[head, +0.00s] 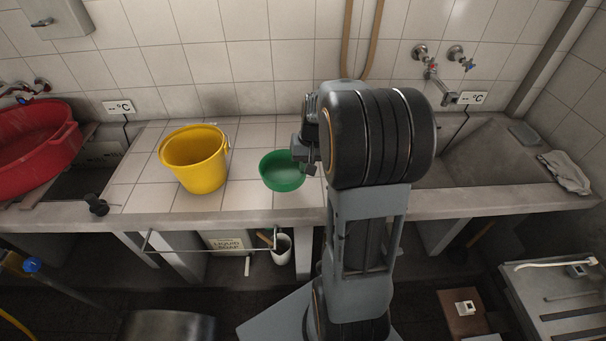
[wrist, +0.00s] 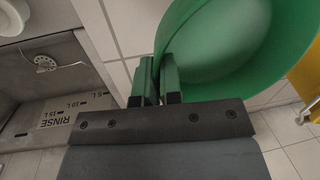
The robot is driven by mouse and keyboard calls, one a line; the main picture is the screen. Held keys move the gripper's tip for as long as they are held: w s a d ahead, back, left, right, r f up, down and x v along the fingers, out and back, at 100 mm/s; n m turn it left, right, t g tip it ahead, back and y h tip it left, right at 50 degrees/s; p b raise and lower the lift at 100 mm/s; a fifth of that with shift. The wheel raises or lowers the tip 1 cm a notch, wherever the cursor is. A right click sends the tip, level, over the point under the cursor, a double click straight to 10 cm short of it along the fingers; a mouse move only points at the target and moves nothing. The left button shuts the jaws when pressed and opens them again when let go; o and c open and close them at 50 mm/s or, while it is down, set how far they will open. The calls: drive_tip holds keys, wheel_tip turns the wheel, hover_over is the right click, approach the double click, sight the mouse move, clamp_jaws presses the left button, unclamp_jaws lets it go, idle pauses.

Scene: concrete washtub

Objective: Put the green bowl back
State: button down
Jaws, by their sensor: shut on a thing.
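The green bowl (head: 282,172) is upright at the tiled counter, just right of the yellow bucket, in the head view. My gripper (head: 302,160) reaches its right side from the right. In the wrist view the bowl (wrist: 225,45) fills the upper right, and my gripper (wrist: 158,82) is shut on its rim, one finger on each side of the wall. The bowl looks empty. I cannot tell whether its base touches the tiles. My arm hides part of the counter to its right.
A yellow bucket (head: 196,160) stands close left of the bowl. A red tub (head: 35,150) is at the far left. The concrete basin (head: 490,160) is at the right, with a grey cloth (head: 564,172) on its edge. Tiles (head: 145,190) left of the bucket are clear.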

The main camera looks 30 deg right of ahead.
drive_tip(key=shift+w+d+f, duration=0.25)
drive_tip(key=shift+w+f, duration=0.4)
drive_tip(key=shift+f, duration=0.25)
drive_tip(key=shift+w+d+f, duration=0.25)
drive_tip(key=shift+w+f, duration=0.4)
drive_tip(key=shift+f, duration=1.65)
drive_tip(key=shift+f+b, duration=0.1)
drive_tip(key=shift+b, duration=0.2)
drive_tip(key=c, duration=1.3)
unclamp_jaws()
